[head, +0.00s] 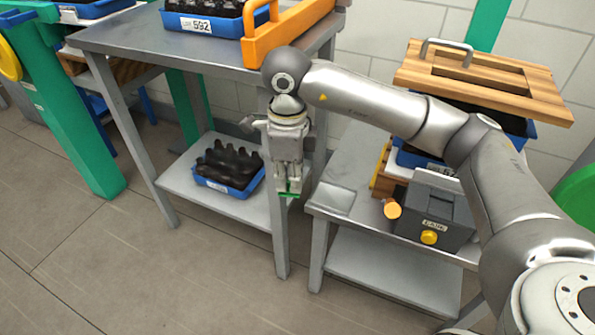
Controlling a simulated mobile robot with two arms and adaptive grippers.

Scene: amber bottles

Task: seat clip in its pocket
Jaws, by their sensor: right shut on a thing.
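My right gripper (289,186) points down in the gap between the two grey tables, near a leg of the left one. It is shut on a small green piece, which looks like the clip (291,194). Only a thin green strip of it shows at the fingertips. The clip is held in the air, apart from the table tops as far as I can tell. I cannot make out its pocket in this view. My left gripper is not in view.
The right table (345,180) bears a dark grey box (432,212) and a wooden lid (485,75) over blue crates.

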